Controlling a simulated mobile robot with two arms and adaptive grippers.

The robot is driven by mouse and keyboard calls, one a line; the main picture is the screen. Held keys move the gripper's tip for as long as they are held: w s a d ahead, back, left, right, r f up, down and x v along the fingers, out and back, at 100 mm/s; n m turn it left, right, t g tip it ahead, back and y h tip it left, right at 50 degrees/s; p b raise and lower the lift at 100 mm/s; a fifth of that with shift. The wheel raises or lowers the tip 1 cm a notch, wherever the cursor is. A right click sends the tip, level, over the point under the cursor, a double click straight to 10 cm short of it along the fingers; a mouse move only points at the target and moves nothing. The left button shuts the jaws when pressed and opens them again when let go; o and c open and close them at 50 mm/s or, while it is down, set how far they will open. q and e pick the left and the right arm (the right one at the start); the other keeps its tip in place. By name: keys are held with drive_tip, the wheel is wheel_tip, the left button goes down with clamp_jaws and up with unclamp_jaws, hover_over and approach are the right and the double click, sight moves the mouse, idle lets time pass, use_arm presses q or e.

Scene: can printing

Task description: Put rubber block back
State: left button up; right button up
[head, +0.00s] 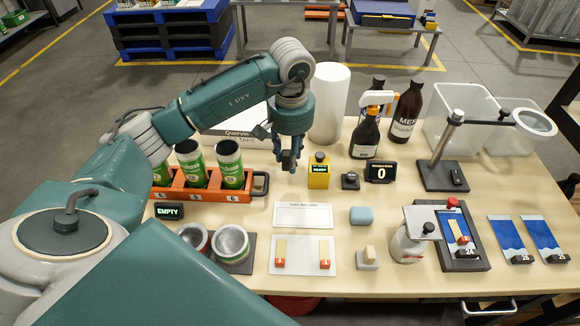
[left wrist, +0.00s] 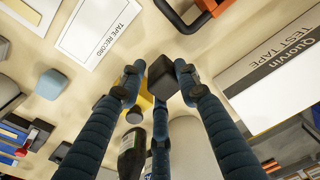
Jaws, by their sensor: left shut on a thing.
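My left gripper (head: 289,162) is above the back middle of the table, to the left of the yellow bottle (head: 319,171). In the left wrist view its fingers (left wrist: 160,76) are shut on a small black block (left wrist: 162,82), which looks like the rubber block. The block is clear of the table. In the head view the fingers mostly hide it. The yellow bottle shows partly behind the fingers in the left wrist view (left wrist: 146,101). My right gripper is not in view.
An orange tray (head: 215,195) of green cans stands at left, and a white card (head: 303,215) lies in front of the gripper. A blue block (head: 361,215), a small black knobbed item (head: 350,181), a counter (head: 381,172) and dark bottles (head: 407,108) stand to the right.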

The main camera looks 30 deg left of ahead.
use_arm(q)
drive_tip(key=shift+f, duration=0.85)
wheel_tip(320, 180, down, 4)
drive_tip(key=shift+r+p, duration=0.15)
drive_tip(key=shift+p, duration=0.5)
drive_tip(key=shift+f, duration=0.25)
drive_tip(key=o, duration=1.1)
drive_tip(key=shift+o, duration=0.2)
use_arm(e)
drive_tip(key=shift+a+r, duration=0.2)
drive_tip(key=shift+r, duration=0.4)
